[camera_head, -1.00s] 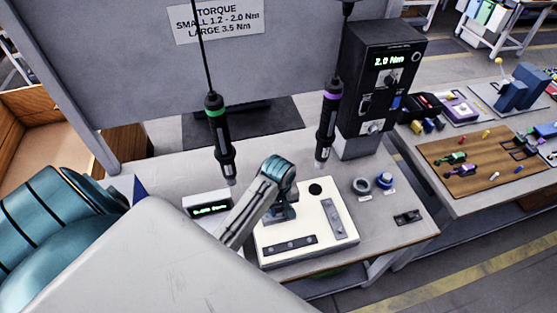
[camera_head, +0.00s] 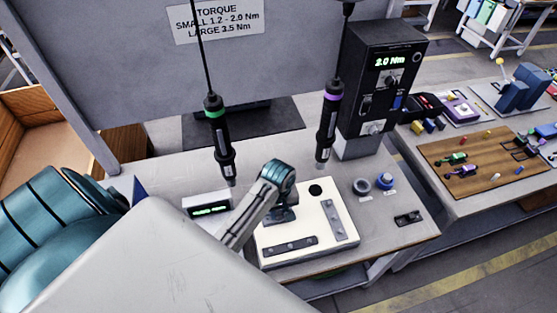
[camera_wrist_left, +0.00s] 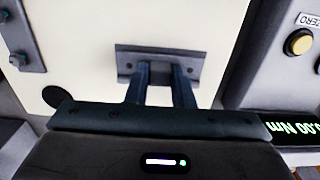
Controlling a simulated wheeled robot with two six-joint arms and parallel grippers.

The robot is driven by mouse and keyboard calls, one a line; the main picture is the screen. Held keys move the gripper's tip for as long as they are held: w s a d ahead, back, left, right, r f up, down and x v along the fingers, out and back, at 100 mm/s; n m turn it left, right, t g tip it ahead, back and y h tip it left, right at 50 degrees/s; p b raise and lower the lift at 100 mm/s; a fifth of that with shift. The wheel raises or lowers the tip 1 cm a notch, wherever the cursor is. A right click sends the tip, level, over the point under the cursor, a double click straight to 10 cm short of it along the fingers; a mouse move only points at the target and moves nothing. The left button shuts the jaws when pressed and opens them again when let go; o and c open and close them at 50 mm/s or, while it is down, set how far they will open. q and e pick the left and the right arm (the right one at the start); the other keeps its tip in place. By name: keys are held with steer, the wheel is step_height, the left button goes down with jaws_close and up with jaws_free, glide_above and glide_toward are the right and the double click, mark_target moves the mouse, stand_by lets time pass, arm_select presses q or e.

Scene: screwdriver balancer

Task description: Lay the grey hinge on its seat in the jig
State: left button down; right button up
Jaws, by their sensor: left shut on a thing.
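The white jig (camera_head: 268,226) lies on the workbench; its pale plate (camera_wrist_left: 90,28) fills much of the left wrist view. My left gripper (camera_head: 281,209) reaches down over the jig's back left part. Its two fingers (camera_wrist_left: 161,88) are shut on a grey piece with a hole near each end, which looks like the grey hinge (camera_wrist_left: 160,63). The fingers partly cover the hinge. It lies flat to the jig's face, very low; I cannot tell whether it touches. A dark bar (camera_head: 290,245) and a grey plate (camera_head: 334,219) are on the jig. My right gripper is not in view.
Two hanging screwdrivers, green-banded (camera_head: 219,137) and purple-banded (camera_head: 329,122), flank my left gripper. A small readout box (camera_head: 207,205) stands left of the jig. A black torque unit (camera_head: 379,88) stands behind. Round parts (camera_head: 384,181) and a small dark block (camera_head: 408,218) lie to the right.

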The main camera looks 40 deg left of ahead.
arm_select(q)
steer(key=shift+w+f, duration=0.1)
steer(key=shift+f, duration=0.15)
stand_by(0.3)
steer(key=c, duration=1.2)
jaws_free()
